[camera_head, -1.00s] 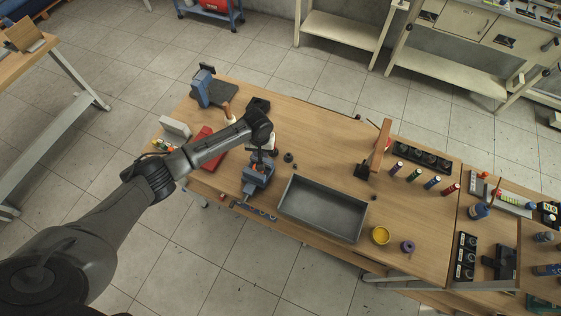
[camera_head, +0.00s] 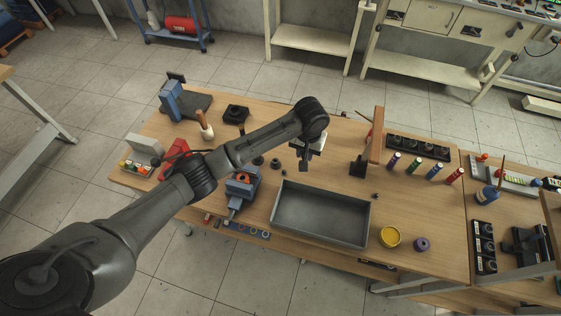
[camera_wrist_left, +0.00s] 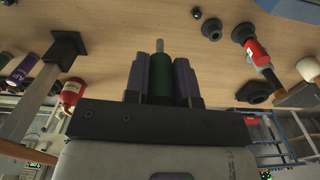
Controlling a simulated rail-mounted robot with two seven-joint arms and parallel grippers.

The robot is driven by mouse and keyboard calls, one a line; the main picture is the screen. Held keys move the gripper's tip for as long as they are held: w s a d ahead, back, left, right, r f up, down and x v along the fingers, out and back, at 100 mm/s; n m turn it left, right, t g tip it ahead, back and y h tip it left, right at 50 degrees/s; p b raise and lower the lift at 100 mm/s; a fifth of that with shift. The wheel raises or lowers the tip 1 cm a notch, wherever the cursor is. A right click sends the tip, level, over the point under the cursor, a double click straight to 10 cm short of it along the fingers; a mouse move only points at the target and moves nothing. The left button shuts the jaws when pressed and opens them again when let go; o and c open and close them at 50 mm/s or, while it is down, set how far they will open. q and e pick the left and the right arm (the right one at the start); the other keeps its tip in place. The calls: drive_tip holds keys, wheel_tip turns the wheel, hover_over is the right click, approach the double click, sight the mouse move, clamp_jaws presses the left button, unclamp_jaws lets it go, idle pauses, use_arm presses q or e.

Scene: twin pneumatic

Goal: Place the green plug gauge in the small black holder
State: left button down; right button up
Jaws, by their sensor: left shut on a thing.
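My left gripper (camera_wrist_left: 160,80) is shut on the green plug gauge (camera_wrist_left: 160,66), a green cylinder with a thin metal pin at its end, held between the two purple-grey fingers. In the head view the left gripper (camera_head: 304,162) hangs over the table, behind the grey tray and right of the blue vise; the gauge is not distinguishable there. A small black square block (camera_head: 235,114) with a round middle stands at the back left of the table. I cannot tell whether it is the small black holder. The right gripper is not in view.
The blue vise (camera_head: 242,188) and grey tray (camera_head: 320,213) stand near the front edge. A wooden upright (camera_head: 376,137), several coloured cylinders (camera_head: 434,172) and a black rack (camera_head: 417,148) stand to the right. Another black rack (camera_head: 484,246) lies farther right.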

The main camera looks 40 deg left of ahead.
use_arm(q)
drive_tip(key=shift+s+a+f+b, duration=0.2)
drive_tip(key=shift+a+f+b, duration=0.1)
drive_tip(key=shift+a+f, duration=1.5)
drive_tip(key=shift+s+a+f+b, duration=0.25)
drive_tip(key=shift+a+f+b, duration=0.1)
drive_tip(key=shift+a+f, duration=1.45)
drive_tip(key=shift+s+a+f+b, duration=0.2)
drive_tip(key=shift+a+f+b, duration=0.1)
drive_tip(key=shift+a+f, duration=1.5)
drive_tip(key=shift+a+r, duration=0.1)
drive_tip(key=shift+a, duration=0.05)
drive_tip(key=c, duration=1)
unclamp_jaws()
drive_tip(key=shift+o, duration=0.2)
wheel_tip(320, 180, up, 12)
drive_tip(key=p, duration=0.2)
